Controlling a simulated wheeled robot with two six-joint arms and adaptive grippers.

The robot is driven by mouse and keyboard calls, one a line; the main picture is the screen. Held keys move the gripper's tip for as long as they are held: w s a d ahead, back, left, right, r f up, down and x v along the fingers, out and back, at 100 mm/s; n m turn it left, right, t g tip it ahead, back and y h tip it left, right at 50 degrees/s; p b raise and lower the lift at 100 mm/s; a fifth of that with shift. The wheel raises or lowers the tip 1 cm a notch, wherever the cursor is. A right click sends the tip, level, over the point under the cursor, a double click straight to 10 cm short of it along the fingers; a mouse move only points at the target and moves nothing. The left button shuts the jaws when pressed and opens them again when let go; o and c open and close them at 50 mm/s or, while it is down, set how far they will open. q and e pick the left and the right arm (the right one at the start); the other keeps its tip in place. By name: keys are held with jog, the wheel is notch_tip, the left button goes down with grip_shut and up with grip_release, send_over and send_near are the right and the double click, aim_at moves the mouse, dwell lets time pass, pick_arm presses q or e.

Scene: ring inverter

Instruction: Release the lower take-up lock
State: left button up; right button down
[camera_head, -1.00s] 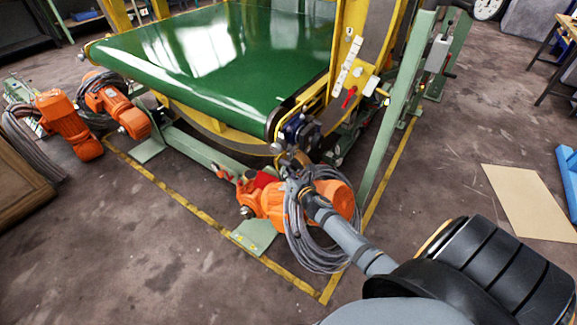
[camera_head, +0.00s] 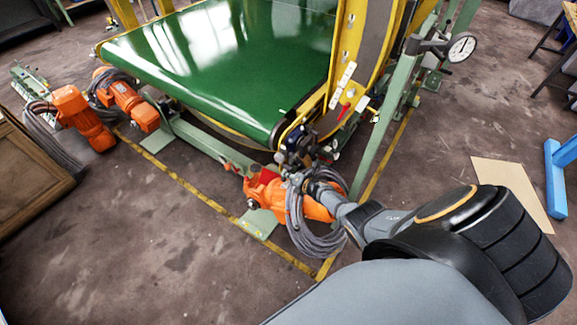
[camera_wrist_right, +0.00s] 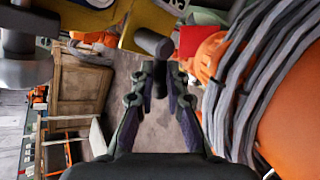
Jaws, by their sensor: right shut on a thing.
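I cannot tell for sure that this is the lower take-up lock. A red part (camera_wrist_right: 192,40) is beside it. A red lever (camera_head: 344,112) sits higher on the yellow frame. My left gripper is not in view.
An orange motor (camera_head: 265,190) and a grey cable coil (camera_head: 318,240) crowd around the right gripper. A green post (camera_head: 385,115) stands to the right. More orange motors (camera_head: 82,118) lie at left. The floor in front is open.

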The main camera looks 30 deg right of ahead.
jog(key=shift+w+r+m+y, duration=0.1)
jog(key=shift+r+m+y, duration=0.25)
jog(key=shift+m+y, duration=0.05)
dwell(0.4)
jog(key=c, duration=1.3)
grip_release()
jog(key=shift+f+g, duration=0.1)
jog(key=shift+g, duration=0.2)
jog(key=shift+c, duration=0.2)
jog(key=shift+f, duration=0.1)
jog(key=v, duration=1.2)
